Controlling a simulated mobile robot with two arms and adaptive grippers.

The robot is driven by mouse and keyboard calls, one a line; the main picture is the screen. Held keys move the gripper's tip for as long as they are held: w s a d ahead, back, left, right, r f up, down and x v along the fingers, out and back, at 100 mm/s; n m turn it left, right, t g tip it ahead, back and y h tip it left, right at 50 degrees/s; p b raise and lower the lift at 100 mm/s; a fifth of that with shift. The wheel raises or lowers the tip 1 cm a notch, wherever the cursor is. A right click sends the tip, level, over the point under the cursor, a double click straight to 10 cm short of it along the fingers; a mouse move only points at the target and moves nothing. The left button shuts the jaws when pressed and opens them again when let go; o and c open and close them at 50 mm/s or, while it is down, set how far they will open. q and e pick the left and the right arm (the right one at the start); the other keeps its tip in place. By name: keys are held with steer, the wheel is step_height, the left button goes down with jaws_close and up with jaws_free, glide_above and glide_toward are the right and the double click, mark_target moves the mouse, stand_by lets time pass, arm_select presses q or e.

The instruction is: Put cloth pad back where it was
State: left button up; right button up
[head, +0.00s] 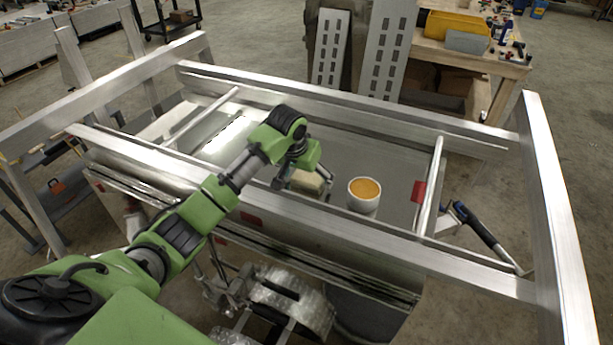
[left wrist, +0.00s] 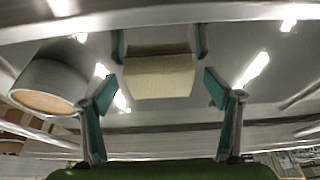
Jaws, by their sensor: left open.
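The cloth pad (head: 307,182) is a small beige block on the grey metal bed of the trailer (head: 395,165), beside the near rail. My left gripper (head: 299,171) is over it and partly hides it in the head view. In the left wrist view the cloth pad (left wrist: 160,76) lies ahead of and between the parted teal-lined fingers of my left gripper (left wrist: 161,88). The fingers are open, with a gap showing on each side of the pad. I cannot tell how high the fingertips are above the bed. My right gripper is not in view.
A white cup with orange contents (head: 364,194) stands on the bed right of the pad; it also shows in the left wrist view (left wrist: 48,80). Aluminium rails (head: 330,222) frame the bed. A red patch (head: 419,191) is on the right crossbar. Bare bed lies behind the cup.

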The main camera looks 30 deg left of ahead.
arm_select(q)
steer(key=shift+s+r, duration=0.1)
steer(key=shift+r, duration=0.3)
steer(key=b+v, duration=0.4)
steer(key=v, duration=0.7)
steer(key=shift+r, duration=0.25)
steer(key=shift+s, duration=0.15)
